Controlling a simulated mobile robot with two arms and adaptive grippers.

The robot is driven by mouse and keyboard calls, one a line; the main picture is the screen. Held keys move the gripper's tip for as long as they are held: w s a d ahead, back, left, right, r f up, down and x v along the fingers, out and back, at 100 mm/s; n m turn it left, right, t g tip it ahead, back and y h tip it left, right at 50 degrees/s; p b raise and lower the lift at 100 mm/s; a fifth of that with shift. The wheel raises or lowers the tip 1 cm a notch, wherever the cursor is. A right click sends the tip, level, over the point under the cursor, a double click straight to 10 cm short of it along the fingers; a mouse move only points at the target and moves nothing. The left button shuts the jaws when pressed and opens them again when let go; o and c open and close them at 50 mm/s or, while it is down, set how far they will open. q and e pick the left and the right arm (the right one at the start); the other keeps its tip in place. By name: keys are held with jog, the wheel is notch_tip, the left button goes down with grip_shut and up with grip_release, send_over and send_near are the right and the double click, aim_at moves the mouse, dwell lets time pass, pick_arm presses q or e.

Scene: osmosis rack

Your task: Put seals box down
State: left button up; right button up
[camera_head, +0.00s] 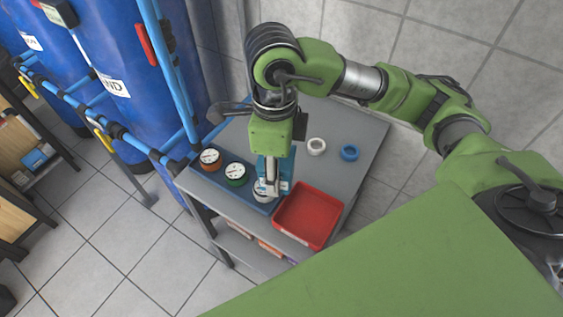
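A red open box (309,217), likely the seals box, is at the front right corner of the grey table (353,187). It looks empty. My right gripper (271,190) points down at the box's left edge, over a pale round gauge (259,194) that it partly hides. The fingertips are small and overlap the gauge and the box edge, so I cannot tell whether they grip the rim. The box's underside is hidden, so its contact with the table is unclear. My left gripper is out of view.
Red (210,158) and green (236,174) gauges stand in a blue tray along the table's front. A white ring (316,146) and a blue ring (350,152) lie behind. Blue tanks (135,85) with pipes stand left. A tiled wall is behind.

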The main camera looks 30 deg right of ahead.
jog(key=m, duration=0.1)
jog(key=d+m, duration=0.2)
jog(key=shift+f+m, duration=0.25)
jog(key=shift+m, duration=0.15)
jog(key=shift+w+d, duration=0.1)
jog(key=shift+w, duration=0.05)
jog(key=w+d+f+p, duration=0.1)
jog(key=w+f, duration=0.1)
jog(key=w, duration=0.1)
jog(key=w+d+f+p, duration=0.1)
jog(key=w+d+f, duration=0.1)
jog(key=w+f, duration=0.1)
jog(key=w+d+f+p, duration=0.2)
jog(key=w+f, duration=0.1)
jog(key=w, duration=0.2)
jog(key=shift+w+f, duration=0.15)
jog(key=shift+f, duration=0.1)
jog(key=shift+w+d+f, duration=0.2)
jog(key=shift+w+f, duration=0.15)
jog(key=shift+f, duration=0.15)
notch_tip(320, 180, down, 3)
jog(key=shift+w+r+p, duration=0.1)
jog(key=shift+w+p, duration=0.05)
jog(key=shift+p, duration=1.05)
jog(key=shift+f, duration=0.3)
jog(key=shift+f, duration=0.1)
